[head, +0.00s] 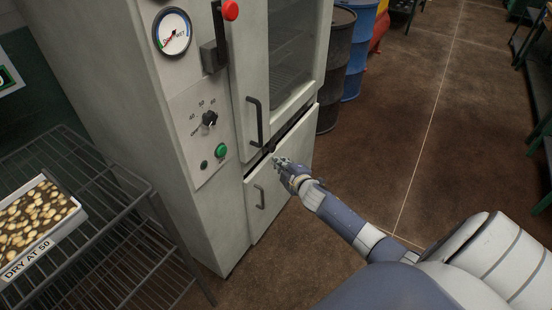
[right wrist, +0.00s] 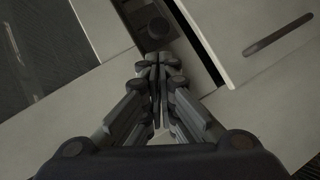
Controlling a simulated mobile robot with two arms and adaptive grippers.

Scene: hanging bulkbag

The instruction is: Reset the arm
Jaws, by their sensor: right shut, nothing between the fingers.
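My right gripper (head: 279,163) is in front of the grey cabinet (head: 210,240), near the gap above its lower door. In the right wrist view the fingers of the right gripper (right wrist: 158,62) are together and empty. The lower door (head: 285,180) stands slightly out from the cabinet, with a dark gap along its top. Its handle (head: 259,197) is just below and left of my gripper. In the right wrist view a dark round knob (right wrist: 158,28) shows in the gap beyond the fingertips. My left gripper is in neither view.
The upper door with a window (head: 290,50) has a vertical handle (head: 255,120). A dial, knob and green button (head: 221,151) sit on the panel. A wire rack (head: 110,190) holds a tray labelled "DRY AT 50" (head: 40,253) at left. Barrels (head: 335,65) stand behind.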

